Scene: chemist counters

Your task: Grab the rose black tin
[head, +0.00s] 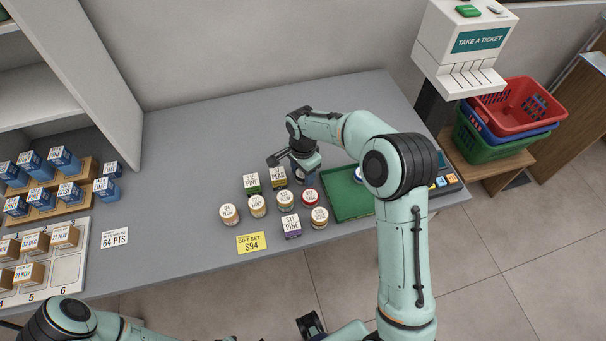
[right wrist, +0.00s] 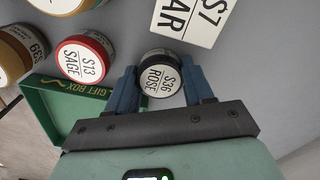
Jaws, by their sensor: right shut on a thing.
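The rose black tin (right wrist: 160,78) is a small round tin with a dark side and a white lid label reading S36 ROSE. My right gripper (right wrist: 163,88) is shut on it, with one blue finger on each side. In the head view my right gripper (head: 302,162) is over the counter, just left of the green tray, and the tin (head: 299,176) is partly hidden under it. My left arm (head: 70,314) shows at the bottom left; its jaws cannot be made out clearly.
Several round tins, including the red sage tin (head: 310,197), and small boxes such as the pear box (head: 278,177) stand close by. A green gift box tray (head: 345,212) lies to the right. A yellow price card (head: 251,243) is in front. The counter's back left is clear.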

